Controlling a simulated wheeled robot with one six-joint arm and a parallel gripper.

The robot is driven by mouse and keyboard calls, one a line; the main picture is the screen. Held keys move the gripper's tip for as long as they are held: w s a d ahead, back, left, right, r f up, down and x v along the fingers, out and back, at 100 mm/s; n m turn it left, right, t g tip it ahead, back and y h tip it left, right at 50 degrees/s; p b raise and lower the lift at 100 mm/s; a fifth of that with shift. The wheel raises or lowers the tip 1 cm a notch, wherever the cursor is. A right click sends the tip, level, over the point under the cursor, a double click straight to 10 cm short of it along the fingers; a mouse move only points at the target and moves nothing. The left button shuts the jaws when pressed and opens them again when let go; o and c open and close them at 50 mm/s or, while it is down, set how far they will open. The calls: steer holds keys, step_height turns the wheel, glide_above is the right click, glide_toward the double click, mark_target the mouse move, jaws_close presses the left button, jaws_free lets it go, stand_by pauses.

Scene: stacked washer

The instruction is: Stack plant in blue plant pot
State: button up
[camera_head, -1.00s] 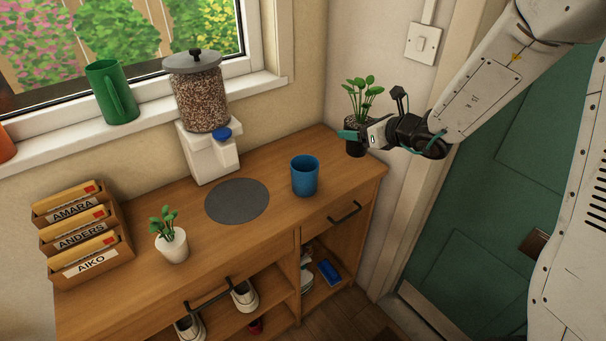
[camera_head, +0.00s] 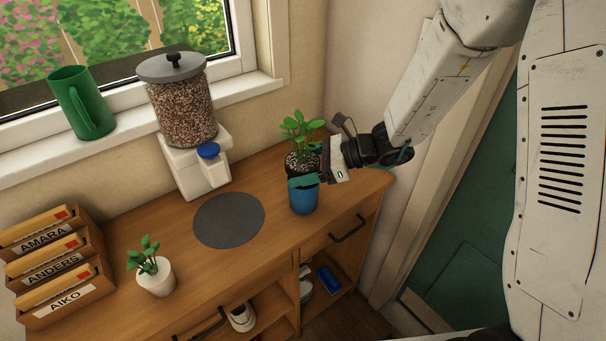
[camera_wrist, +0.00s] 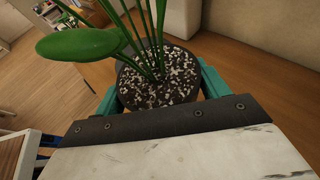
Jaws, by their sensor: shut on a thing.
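The plant (camera_head: 300,130) has green leaves and a dark pot filled with speckled soil. My gripper (camera_head: 304,178) is shut on its dark pot and holds it upright. The blue plant pot (camera_head: 304,199) stands on the wooden cabinet top, directly below the held pot in the head view. Whether the dark pot is inside the blue pot's rim or just above it, I cannot tell, as my gripper hides the rim. In the wrist view the soil (camera_wrist: 158,88) and stems show between the teal fingers, and the blue pot is hidden.
A white pot with a small plant (camera_head: 155,276) stands on the wooden cabinet (camera_head: 232,283) at the left front. A grey round mat (camera_head: 228,220), a grain dispenser (camera_head: 184,110) and a letter rack (camera_head: 60,262) are also there. A green mug (camera_head: 81,103) stands on the windowsill.

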steer(key=shift+f, duration=1.2)
steer(key=o, duration=1.1)
steer(key=shift+f, duration=0.1)
